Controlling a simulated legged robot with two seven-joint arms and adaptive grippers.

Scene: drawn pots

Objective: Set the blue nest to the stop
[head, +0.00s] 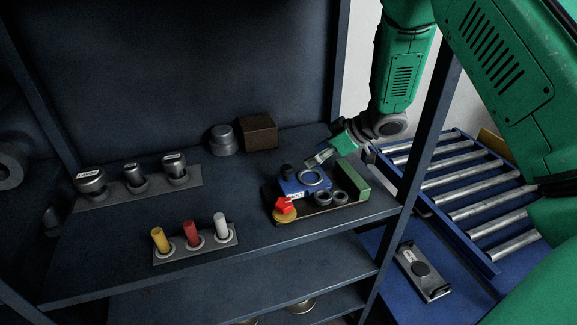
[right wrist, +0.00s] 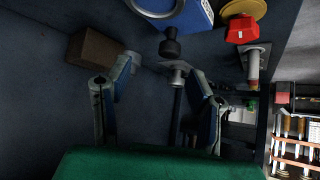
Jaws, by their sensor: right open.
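The blue nest (head: 296,188) stands on a dark base plate (head: 318,213) on the shelf, with a metal ring (head: 311,178) on top. It also shows at the top of the right wrist view (right wrist: 200,14). A black knob (head: 287,171) is at its rear left; the right wrist view shows a black knob (right wrist: 170,46) on a metal shaft. A green block (head: 352,180) stands right of the nest; I cannot tell whether it is the stop. My right gripper (head: 316,159) is open behind the nest, with fingers (right wrist: 163,82) apart and nothing gripped. My left gripper is out of view.
A red knob (head: 284,206) over a yellow disc and two dark rings (head: 331,197) sit at the plate's front. A brown box (head: 258,132) and metal cylinder (head: 223,140) stand behind left. Peg holder (head: 196,245) and labelled weights (head: 134,178) are left. A shelf post (head: 418,130) rises right.

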